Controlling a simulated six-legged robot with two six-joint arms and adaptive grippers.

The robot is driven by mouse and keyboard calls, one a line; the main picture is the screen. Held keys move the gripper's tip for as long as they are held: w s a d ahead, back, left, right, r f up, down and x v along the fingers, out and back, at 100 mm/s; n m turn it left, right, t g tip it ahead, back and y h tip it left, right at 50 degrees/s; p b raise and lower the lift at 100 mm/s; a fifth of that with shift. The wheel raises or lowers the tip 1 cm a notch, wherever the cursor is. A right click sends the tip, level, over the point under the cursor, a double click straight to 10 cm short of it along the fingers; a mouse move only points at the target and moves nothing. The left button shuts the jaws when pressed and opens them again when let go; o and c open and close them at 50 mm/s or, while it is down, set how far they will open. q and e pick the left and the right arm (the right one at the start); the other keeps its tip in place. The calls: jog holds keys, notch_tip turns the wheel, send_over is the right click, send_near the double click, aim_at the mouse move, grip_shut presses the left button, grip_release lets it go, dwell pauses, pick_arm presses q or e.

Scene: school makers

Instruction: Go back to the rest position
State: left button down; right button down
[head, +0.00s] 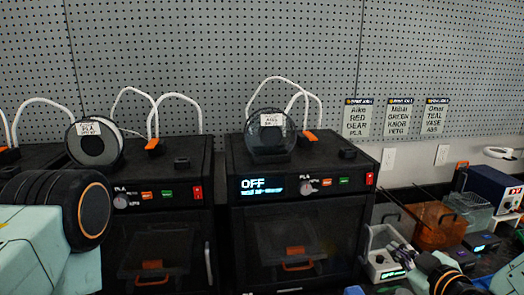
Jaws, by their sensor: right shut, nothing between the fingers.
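My right arm comes in at the lower right corner. The dark end of it, with my right gripper (428,264), shows in front of the bench and is partly cut off by the lower edge. The gripper is shut and empty. My left arm's large teal and black link fills the lower left, but its gripper is out of view.
Two black 3D printers (300,230) (160,235) stand side by side, the right one's display reading OFF. Order cards (397,117) hang on the pegboard (220,60).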

jog(key=s+a+f+m+g+b, duration=0.35)
jog(key=s+f, duration=0.45)
jog(key=f, duration=0.4)
jog(key=s+a+f+m+g+b, duration=0.2)
jog(key=s+f+m+g+b, duration=0.4)
jog(key=f, duration=0.6)
jog(key=s+a+f+n+g+h+b, duration=0.1)
jog(key=s+f+g+b, duration=0.4)
jog(key=s+f, duration=1.3)
jog(key=s+b, duration=0.2)
jog(key=s, duration=0.2)
jog(key=shift+a+f+h, duration=0.3)
jog(key=shift+a+h, duration=0.1)
jog(key=shift+n, duration=0.25)
